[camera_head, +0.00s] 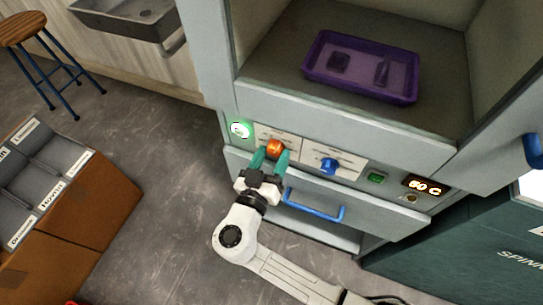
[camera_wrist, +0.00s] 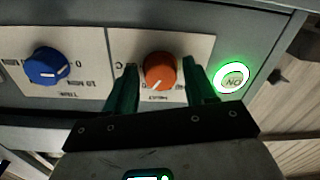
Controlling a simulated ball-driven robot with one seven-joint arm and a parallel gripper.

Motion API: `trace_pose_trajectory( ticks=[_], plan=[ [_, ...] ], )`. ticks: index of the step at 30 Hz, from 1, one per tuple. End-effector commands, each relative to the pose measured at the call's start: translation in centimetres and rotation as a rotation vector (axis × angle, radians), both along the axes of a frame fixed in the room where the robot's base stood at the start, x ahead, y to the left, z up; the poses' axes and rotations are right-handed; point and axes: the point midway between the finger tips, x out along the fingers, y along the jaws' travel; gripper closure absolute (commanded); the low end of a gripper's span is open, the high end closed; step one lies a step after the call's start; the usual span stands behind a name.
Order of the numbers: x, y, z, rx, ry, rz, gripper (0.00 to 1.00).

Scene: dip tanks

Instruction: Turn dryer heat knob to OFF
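The orange heat knob (camera_head: 275,147) is on a white panel on the dryer's front. The wrist view shows it (camera_wrist: 160,70) with "HEAT" lettering beside it and a pale pointer mark toward the picture's lower left. My gripper (camera_head: 271,158) is at the panel, its two green fingers spread on either side of the knob. In the wrist view a narrow gap shows between each finger of my gripper (camera_wrist: 160,85) and the knob, so it looks open around it. A green-lit ON light (camera_head: 240,130) glows beside the knob, and the dryer display (camera_head: 427,187) seems to read 60 C.
A blue timer knob (camera_head: 329,166) sits right of the heat knob, then a green switch (camera_head: 376,178). A drawer with a blue handle (camera_head: 314,207) lies below. A purple tray (camera_head: 361,68) is inside the dryer. A labelled bin unit (camera_head: 62,200) stands at left.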

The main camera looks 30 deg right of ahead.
Motion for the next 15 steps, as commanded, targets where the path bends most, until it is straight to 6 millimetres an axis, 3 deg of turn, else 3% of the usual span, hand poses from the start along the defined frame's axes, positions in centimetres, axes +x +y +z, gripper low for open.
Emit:
trace_pose_trajectory(
  ticks=[15],
  plan=[
    [-0.02,0.04,-0.01,0.000,0.000,0.001,0.91]
  ],
)
